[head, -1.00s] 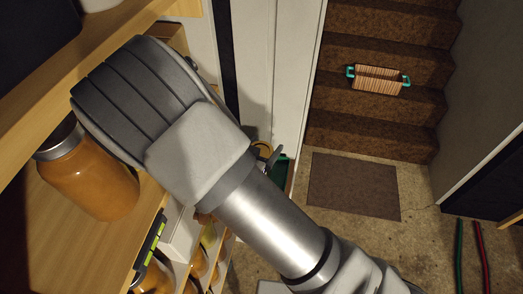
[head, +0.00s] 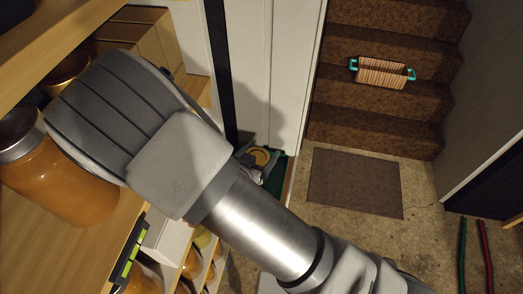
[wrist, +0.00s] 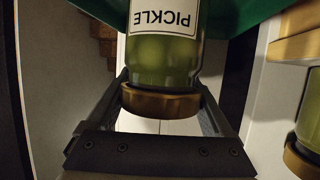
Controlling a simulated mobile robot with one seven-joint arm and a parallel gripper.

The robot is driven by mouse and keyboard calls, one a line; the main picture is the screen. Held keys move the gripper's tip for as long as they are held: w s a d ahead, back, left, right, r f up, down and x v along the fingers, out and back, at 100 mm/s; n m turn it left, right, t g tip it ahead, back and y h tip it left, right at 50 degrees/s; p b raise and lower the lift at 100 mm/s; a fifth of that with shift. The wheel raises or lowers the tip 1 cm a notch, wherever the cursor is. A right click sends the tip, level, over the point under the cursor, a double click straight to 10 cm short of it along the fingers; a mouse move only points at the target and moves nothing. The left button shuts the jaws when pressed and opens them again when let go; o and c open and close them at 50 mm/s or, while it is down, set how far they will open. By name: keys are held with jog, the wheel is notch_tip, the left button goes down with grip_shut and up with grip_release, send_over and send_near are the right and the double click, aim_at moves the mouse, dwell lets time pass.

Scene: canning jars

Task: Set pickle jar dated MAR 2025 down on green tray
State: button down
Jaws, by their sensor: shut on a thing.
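In the wrist view a glass pickle jar (wrist: 165,55) with green contents, a white label reading PICKLE and a gold lid hangs in my gripper (wrist: 163,98). The fingers are shut on the lid. The label is cut off by the frame, so no date shows. The green tray (wrist: 235,14) is behind the jar at the top; I cannot tell whether they touch. In the head view my gripper (head: 243,156) is mostly hidden by my arm, next to a gold lid (head: 262,155) and the green tray (head: 276,176). I cannot tell whether that lid is the held jar's.
In the head view orange jars (head: 65,180) stand on the wooden shelf at left. A basket (head: 382,74) sits on the stairs.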

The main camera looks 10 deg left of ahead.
grip_release()
jog(key=shift+f, duration=0.1)
jog(key=shift+r, duration=0.3)
jog(key=v, duration=0.7)
jog(key=shift+s+p, duration=0.25)
jog(key=shift+p, duration=0.2)
jog(key=shift+s+f, duration=0.1)
